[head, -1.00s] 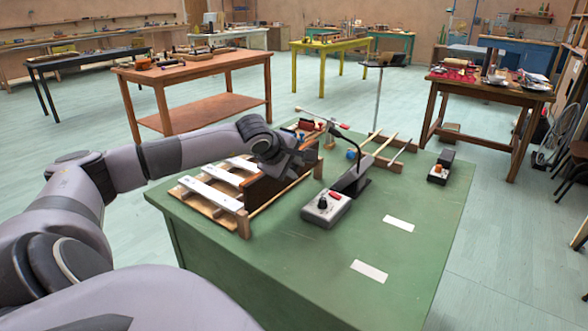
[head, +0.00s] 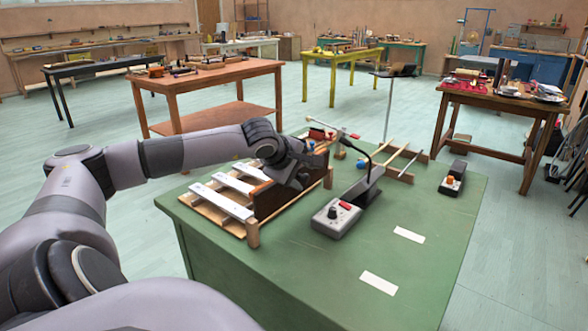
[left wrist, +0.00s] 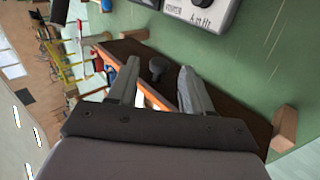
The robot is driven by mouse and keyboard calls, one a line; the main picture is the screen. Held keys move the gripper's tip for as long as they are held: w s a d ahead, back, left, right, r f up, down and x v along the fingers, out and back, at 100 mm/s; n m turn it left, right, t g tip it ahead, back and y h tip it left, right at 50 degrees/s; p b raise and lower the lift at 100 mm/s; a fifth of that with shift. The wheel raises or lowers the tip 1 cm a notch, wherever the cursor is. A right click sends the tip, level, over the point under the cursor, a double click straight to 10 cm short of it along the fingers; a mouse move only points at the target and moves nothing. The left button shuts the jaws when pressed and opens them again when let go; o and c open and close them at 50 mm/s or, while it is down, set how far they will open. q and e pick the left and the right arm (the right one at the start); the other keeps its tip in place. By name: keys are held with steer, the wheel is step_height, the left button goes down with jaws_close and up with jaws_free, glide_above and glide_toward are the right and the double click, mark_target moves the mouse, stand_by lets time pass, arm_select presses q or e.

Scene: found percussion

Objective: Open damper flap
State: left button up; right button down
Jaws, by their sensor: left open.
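The damper flap appears to be the dark brown upright panel (head: 268,203) beside the white bars on the green table. In the left wrist view the brown panel (left wrist: 236,112) fills the middle, with a dark round knob (left wrist: 157,68) standing out from it. My left gripper (left wrist: 159,84) is open, with its two grey fingers on either side of the knob. Whether a finger touches the knob or panel, I cannot tell. In the head view the left gripper (head: 300,175) is at the panel's far end, and the knob is hidden there. My right gripper is not in view.
Several white bars (head: 232,184) lie on a wooden frame left of the panel. A grey control box (head: 337,218) with a black knob stands close to its right. A small pedal-like device (head: 452,180) is farther right. The green table's front right is clear, apart from two white strips.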

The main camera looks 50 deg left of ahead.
arm_select(q)
steer(key=shift+b+v, duration=0.5)
steer(key=shift+v, duration=2.05)
